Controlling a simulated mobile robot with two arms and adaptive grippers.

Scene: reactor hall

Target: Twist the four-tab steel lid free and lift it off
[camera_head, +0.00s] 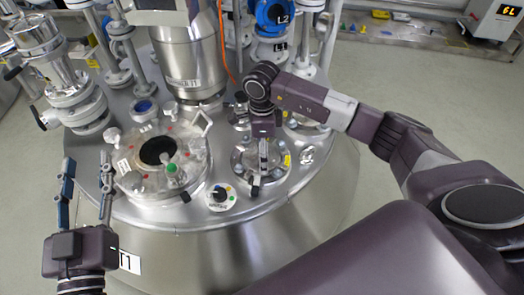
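A round steel lid (243,163) sits on a port at the right front of the reactor's domed top. It appears level and in place. My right gripper (262,165) reaches down over it, its fingers covering the middle and part of the lid. I see those fingers almost edge-on, so their grip is unclear, and the lid's tabs are too small or hidden to make out. My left gripper (86,192) is open and empty, left of the reactor top's front edge, with its two fingers spread apart and pointing up in the picture.
A larger round hatch (136,185) with a dark window and green knob lies left of the lid. A small dial (221,197) sits between them. A tall steel vessel (186,55), a blue valve (274,15) and pipes stand behind. The floor at left is clear.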

